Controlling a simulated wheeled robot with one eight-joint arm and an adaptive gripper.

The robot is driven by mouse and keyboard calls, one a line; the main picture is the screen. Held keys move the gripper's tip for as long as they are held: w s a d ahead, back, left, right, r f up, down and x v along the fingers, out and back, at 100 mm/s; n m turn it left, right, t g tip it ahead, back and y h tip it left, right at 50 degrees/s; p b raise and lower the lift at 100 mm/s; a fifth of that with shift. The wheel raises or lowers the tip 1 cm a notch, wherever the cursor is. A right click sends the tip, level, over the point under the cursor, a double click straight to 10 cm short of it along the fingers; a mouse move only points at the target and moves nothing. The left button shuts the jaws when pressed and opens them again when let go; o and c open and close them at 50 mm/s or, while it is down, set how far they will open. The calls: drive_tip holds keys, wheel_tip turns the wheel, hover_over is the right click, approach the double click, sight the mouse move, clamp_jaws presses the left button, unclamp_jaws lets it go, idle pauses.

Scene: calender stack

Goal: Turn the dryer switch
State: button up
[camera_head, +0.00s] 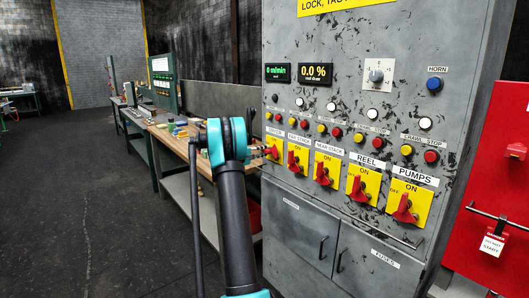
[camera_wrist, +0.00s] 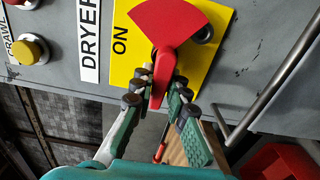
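The dryer switch is a red handle (camera_wrist: 160,55) on a yellow plate (camera_wrist: 120,72) marked ON, beside a DRYER label (camera_wrist: 90,40) in the wrist view. The handle's wide end is on the plate, and its narrow end points down in the picture. My gripper (camera_wrist: 164,78) has its two fingers on either side of the narrow part, very close to it. I cannot tell whether both fingers press on it. In the head view my gripper (camera_head: 257,150) reaches the dryer plate (camera_head: 274,143) at the row's left end and partly covers the switch.
Other yellow-plated red switches, such as the reel switch (camera_head: 358,188) and pumps switch (camera_head: 405,208), continue to the right. Push buttons sit above them. A metal bar handle (camera_wrist: 275,85) stands out from the cabinet. A workbench (camera_head: 170,140) is behind my arm; open floor lies left.

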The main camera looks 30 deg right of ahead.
drive_tip(key=o, duration=0.4)
drive_tip(key=a, duration=0.8)
drive_tip(key=s+a, duration=0.1)
drive_tip(key=a, duration=0.3)
drive_tip(key=s+a+f+t+y, duration=0.1)
drive_tip(key=s+a+f+y, duration=0.5)
drive_tip(key=s+a, duration=0.6)
drive_tip(key=s+a+f+t+y, duration=0.1)
drive_tip(key=s+a+f+y, duration=0.5)
drive_tip(key=s+a, duration=0.7)
drive_tip(key=s+a+f+m+t+y, duration=0.1)
drive_tip(key=s+a+f+y, duration=0.5)
drive_tip(key=s+a, duration=0.7)
drive_tip(key=shift+s+a+f, duration=0.1)
drive_tip(key=shift+s+f, duration=0.25)
drive_tip(key=shift+s, duration=0.3)
drive_tip(key=shift+s+a+f, duration=0.1)
drive_tip(key=shift+s+f, duration=0.2)
drive_tip(key=shift+s, duration=0.3)
drive_tip(key=shift+s+a+f, duration=0.1)
drive_tip(key=shift+s+f, duration=0.25)
drive_tip(key=shift+s, duration=0.3)
